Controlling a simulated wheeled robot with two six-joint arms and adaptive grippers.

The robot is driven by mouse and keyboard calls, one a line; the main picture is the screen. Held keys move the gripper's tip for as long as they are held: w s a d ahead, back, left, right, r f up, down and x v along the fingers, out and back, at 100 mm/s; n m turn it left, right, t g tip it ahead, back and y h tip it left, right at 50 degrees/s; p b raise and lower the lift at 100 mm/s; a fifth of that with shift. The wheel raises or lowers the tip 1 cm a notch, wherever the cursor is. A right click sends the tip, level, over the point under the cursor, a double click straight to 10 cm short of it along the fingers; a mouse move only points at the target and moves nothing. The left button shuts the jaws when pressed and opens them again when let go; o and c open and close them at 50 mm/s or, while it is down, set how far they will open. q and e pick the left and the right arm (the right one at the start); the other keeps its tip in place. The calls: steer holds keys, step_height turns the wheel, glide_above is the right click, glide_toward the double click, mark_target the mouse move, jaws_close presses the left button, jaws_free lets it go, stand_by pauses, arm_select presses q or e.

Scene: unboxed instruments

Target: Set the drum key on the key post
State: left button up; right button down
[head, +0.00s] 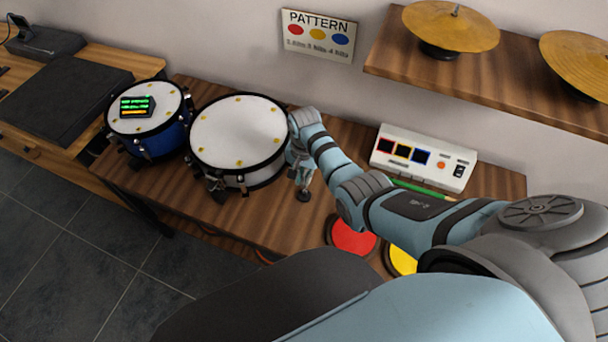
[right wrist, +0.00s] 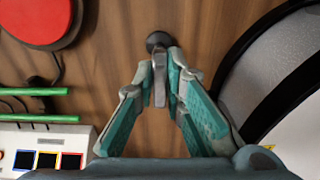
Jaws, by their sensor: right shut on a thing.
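The drum key (right wrist: 160,80) is a small silver metal piece between the fingertips of my right gripper (right wrist: 160,72) in the right wrist view. The fingers are shut on it. A dark round base (right wrist: 157,40), which looks like the key post, stands on the wooden table just beyond the fingertips. In the head view my right gripper (head: 302,172) points down beside the large white drum, with the dark base (head: 303,195) just below it. I cannot tell whether the key touches the post. My left gripper is not in view.
The large white drum (head: 238,130) stands close to the left of the gripper; a blue drum (head: 148,112) is farther left. Red (head: 352,236) and yellow (head: 402,260) pads, a white control box (head: 424,158) and a green stick (head: 420,188) lie to the right.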

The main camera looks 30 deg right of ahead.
steer(key=shift+f+b, duration=1.05)
steer(key=shift+f, duration=0.55)
steer(key=shift+r+p, duration=0.2)
steer(key=shift+p, duration=0.15)
stand_by(0.5)
steer(key=c, duration=1.6)
jaws_free()
step_height(320, 180, up, 12)
steer(key=shift+s+f, duration=0.1)
